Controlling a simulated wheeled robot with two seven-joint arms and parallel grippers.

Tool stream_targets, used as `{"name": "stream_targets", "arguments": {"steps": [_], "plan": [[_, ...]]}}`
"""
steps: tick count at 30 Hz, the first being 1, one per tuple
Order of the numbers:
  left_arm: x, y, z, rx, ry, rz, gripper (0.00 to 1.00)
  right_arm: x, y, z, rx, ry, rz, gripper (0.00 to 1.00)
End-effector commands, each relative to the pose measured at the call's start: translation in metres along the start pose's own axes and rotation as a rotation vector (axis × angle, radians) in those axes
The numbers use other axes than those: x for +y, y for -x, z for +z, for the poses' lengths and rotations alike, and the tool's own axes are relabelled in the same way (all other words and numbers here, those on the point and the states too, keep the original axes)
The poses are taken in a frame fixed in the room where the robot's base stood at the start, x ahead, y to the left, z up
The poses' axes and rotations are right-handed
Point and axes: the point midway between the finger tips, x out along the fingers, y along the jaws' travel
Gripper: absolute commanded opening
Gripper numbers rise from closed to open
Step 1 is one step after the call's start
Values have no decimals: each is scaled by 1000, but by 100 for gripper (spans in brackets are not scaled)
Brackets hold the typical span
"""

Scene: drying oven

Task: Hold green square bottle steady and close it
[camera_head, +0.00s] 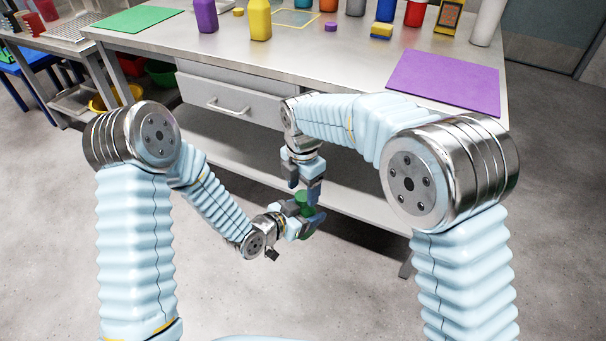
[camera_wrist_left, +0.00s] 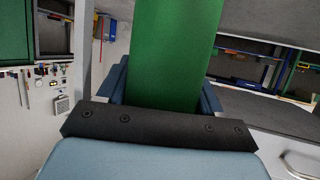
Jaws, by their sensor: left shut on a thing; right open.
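The green square bottle (camera_head: 307,210) is held in front of the table, mostly hidden by my grippers. My left gripper (camera_head: 300,222) is shut on it from the left. In the left wrist view the bottle (camera_wrist_left: 175,55) is a broad green body rising between the blue fingers. My right gripper (camera_head: 305,186) points down from above, open, with its fingers close to the bottle's top. I cannot tell whether it touches the bottle. The bottle's mouth and any cap on it cannot be made out.
The metal table (camera_head: 330,62) stands behind my grippers, with a drawer (camera_head: 232,101) below its top. On it are a purple mat (camera_head: 445,80), a green mat (camera_head: 138,19), a yellow bottle (camera_head: 258,20), a purple bottle (camera_head: 206,15) and several other containers at the back.

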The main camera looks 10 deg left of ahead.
Motion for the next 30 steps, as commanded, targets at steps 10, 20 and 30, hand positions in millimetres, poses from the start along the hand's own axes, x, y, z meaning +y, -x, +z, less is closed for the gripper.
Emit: {"name": "stream_targets", "arguments": {"steps": [10,20,30], "plan": [[0,0,0,0,0,0,0,0,-19,0,-1,0,0,63],[0,0,0,0,0,0,0,0,-18,0,-1,0,1,38],[0,0,0,0,0,0,0,0,-18,0,-1,-54,1,3]]}}
